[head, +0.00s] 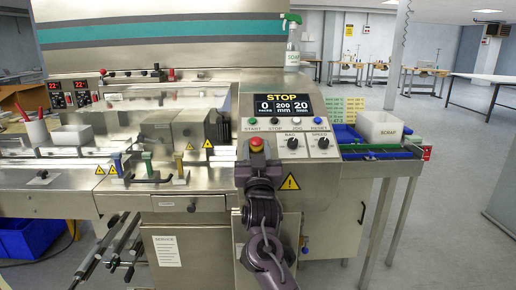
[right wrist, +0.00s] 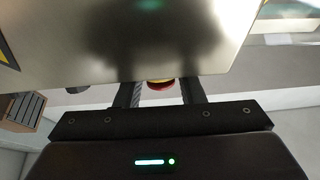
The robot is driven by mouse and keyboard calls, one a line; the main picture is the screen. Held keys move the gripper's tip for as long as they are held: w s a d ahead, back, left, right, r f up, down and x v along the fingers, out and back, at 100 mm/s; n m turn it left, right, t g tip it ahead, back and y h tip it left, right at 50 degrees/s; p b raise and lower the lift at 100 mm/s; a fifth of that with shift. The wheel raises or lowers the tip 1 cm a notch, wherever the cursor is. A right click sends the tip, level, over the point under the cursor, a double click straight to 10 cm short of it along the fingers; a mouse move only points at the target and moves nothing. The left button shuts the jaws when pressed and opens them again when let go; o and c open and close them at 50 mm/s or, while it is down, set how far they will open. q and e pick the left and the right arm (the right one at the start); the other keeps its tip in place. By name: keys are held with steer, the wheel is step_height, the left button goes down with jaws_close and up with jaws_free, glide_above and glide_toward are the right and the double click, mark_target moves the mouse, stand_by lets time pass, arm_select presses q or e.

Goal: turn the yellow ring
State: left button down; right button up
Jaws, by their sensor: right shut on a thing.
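A red mushroom button (head: 257,142) stands on the front of the steel machine, just below the control panel. In the right wrist view, the red button (right wrist: 160,86) shows between my fingers, with a thin strip of the yellow ring (right wrist: 159,81) beside it. My right gripper (head: 257,160) reaches up to the button from below. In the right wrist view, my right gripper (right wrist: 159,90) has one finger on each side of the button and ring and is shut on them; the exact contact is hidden. My left gripper is not in view.
The control panel (head: 283,105) above reads STOP and has several buttons and two black knobs. A steel drawer (head: 188,204) is left of my arm. Open floor lies at the right.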

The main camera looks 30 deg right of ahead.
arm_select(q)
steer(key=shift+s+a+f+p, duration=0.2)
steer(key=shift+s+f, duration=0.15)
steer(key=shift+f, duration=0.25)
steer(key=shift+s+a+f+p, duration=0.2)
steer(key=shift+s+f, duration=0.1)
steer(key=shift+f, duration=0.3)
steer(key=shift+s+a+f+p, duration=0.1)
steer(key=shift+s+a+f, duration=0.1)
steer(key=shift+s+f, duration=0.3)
arm_select(e)
steer(key=shift+w+a+m+g+h, duration=0.1)
steer(key=shift+m+g+h, duration=0.95)
steer(key=shift+m+h, duration=0.15)
steer(key=shift+w+a+m+g+h, duration=0.1)
steer(key=shift+m+g+h, duration=0.95)
steer(key=shift+m+h, duration=0.15)
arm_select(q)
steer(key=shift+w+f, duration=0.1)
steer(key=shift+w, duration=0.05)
arm_select(e)
steer(key=shift+r, duration=0.1)
